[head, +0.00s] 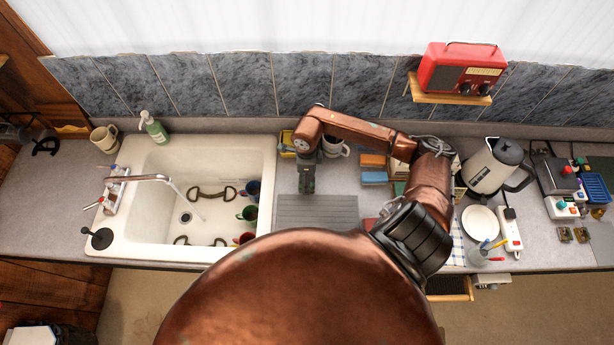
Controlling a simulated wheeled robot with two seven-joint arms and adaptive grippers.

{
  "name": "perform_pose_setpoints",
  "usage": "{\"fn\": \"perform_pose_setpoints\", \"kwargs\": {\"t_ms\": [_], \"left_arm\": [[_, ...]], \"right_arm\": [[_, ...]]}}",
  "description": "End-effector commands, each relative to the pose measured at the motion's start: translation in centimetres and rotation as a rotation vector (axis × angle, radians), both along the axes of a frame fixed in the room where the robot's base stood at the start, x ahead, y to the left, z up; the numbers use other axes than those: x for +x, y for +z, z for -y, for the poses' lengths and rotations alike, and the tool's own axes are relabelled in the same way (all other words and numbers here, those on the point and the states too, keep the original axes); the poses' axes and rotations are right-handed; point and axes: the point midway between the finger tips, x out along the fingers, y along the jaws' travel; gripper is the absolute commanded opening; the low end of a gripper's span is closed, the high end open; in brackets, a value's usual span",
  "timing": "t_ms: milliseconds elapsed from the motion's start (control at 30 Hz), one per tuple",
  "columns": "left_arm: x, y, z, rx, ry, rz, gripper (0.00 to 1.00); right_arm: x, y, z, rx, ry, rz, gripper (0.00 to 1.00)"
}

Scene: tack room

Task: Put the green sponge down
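My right arm reaches in from the right and bends over the counter to the left. Its gripper (307,186) points down just right of the sink (128,232), above the left end of the grey ribbed drainboard (332,210). The gripper looks dark and greenish; its fingers are too small to tell whether they are open or shut, or whether a green sponge is between them. A green block (399,188) lies beside a blue block (374,178) and an orange block (373,160), partly hidden by my arm. My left gripper is not in view.
Water runs from the tap (140,178) into the sink, where several cups and horseshoe-like items lie. A kettle (487,167), plate (480,221) and power strip (511,230) stand right. The drainboard's visible surface is bare.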

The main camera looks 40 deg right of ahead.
Motion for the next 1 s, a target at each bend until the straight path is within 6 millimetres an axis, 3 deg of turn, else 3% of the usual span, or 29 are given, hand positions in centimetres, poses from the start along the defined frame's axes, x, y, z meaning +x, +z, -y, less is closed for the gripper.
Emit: {"fn": "perform_pose_setpoints", "kwargs": {"t_ms": [133, 700, 733, 1000], "left_arm": [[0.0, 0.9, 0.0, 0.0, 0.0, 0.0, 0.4], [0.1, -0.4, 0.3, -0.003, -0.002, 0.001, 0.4], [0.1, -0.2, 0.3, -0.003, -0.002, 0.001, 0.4], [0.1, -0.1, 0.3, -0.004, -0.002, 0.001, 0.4]], "right_arm": [[0.1, -0.9, 0.0, 0.001, -0.001, 0.002, 0.52], [0.1, -2.0, 0.0, -0.001, -0.001, 0.003, 0.52], [0.1, -1.9, 0.0, -0.001, -0.001, 0.002, 0.66], [0.1, -1.8, 0.0, -0.001, -0.001, 0.002, 0.82]]}}
